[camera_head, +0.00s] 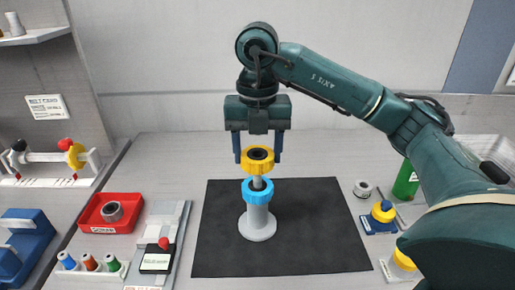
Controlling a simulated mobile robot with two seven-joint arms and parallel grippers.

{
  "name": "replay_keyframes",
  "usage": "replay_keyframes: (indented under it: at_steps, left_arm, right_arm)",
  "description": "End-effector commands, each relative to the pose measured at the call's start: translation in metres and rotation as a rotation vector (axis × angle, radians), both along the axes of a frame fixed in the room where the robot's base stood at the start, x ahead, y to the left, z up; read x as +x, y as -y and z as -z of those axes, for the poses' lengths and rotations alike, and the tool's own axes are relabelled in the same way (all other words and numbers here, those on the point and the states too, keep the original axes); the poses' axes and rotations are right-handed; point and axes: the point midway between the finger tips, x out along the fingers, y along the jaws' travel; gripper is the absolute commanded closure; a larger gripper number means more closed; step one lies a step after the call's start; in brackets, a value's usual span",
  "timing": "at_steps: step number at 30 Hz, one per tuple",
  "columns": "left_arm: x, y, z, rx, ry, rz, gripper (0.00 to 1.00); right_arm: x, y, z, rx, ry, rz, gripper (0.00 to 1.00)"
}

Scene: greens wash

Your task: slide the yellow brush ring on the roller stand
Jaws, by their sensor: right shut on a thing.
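The yellow brush ring (257,167) is toothed, with a dark centre. My right gripper (258,158) is shut on it, one finger down each side, and holds it level at the top of the roller stand. The roller stand (258,222) is a pale grey upright post with a wide round foot. A blue toothed ring (258,198) sits on it lower down. A short length of grey shaft (258,181) shows between the two rings. I cannot tell whether the yellow ring is around the shaft's tip or just above it. My left gripper is not in view.
The stand is on a black mat (220,245), otherwise clear. To the left are a red tray (85,213), a grey fixture with a red knob (165,243) and several spools (90,263). To the right are a yellow-topped blue block (380,225) and a green bottle (406,180).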

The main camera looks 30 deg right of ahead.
Motion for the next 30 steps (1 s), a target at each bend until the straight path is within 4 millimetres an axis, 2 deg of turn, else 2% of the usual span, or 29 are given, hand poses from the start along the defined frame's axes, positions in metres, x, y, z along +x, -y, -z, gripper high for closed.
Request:
replay_keyframes:
  at_steps: [30]
  left_arm:
    - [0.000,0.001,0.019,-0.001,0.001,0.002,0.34]
  right_arm:
    - [0.000,0.000,0.024,-0.001,0.001,0.000,0.65]
